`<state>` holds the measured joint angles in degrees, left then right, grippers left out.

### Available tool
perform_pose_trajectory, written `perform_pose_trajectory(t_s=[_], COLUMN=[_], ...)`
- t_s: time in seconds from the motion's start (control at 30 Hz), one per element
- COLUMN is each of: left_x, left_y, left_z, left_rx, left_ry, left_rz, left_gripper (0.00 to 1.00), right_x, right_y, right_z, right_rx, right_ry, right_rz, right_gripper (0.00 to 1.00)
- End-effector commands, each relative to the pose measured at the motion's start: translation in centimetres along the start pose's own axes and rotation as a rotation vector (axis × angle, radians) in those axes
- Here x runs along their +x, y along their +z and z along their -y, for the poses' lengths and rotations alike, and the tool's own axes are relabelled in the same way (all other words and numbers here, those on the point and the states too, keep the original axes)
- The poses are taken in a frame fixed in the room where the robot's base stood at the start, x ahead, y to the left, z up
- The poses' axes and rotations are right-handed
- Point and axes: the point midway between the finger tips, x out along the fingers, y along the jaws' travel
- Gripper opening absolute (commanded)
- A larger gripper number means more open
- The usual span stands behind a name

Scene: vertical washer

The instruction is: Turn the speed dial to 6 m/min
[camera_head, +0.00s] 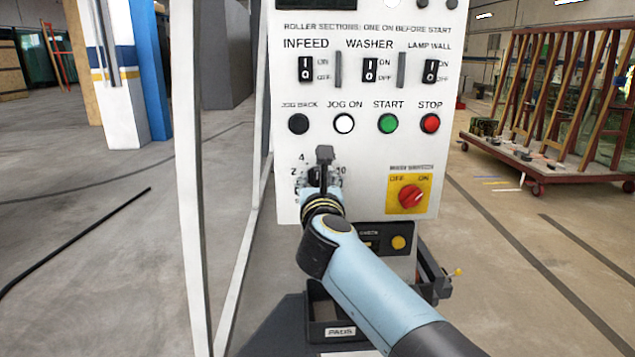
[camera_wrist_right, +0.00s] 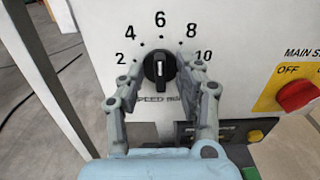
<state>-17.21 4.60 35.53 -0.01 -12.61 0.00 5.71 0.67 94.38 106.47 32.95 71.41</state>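The black speed dial (camera_wrist_right: 159,68) is on the white panel, ringed by the numbers 2, 4, 6, 8 and 10. Its white pointer line stands nearly upright, towards the 6. My right gripper (camera_wrist_right: 161,78) has one finger on each side of the dial. The fingers are apart, and I cannot tell whether they touch the knob. In the head view my right gripper (camera_head: 324,162) is in front of the dial and hides most of it; 4, 2 and 10 show around it. My left gripper is not in view.
A red main switch (camera_head: 411,196) on a yellow plate is right of the dial. Jog, start and stop buttons (camera_head: 388,123) are above it, under three rocker switches (camera_head: 370,70). A pale upright post (camera_head: 188,150) stands left of the panel.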

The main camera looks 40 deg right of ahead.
Motion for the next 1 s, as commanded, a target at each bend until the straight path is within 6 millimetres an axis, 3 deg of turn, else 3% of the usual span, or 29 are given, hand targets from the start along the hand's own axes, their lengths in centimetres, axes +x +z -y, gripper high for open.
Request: perform_pose_trajectory(t_s=[0.27, 0.7, 1.0], left_x=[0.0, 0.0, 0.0], left_y=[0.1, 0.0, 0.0], left_z=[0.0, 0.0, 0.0], left_rx=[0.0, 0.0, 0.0], left_ry=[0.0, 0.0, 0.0], left_rz=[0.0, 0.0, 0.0], left_gripper=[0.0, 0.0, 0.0], right_x=[-0.6, -7.1, -7.5], right_y=[-0.1, -0.1, 0.0], right_z=[0.0, 0.0, 0.0], right_rx=[0.0, 0.001, -0.001], right_ry=[0.0, 0.0, 0.0], right_rz=[-0.001, -0.002, 0.0], right_gripper=[0.35, 0.35, 0.35])
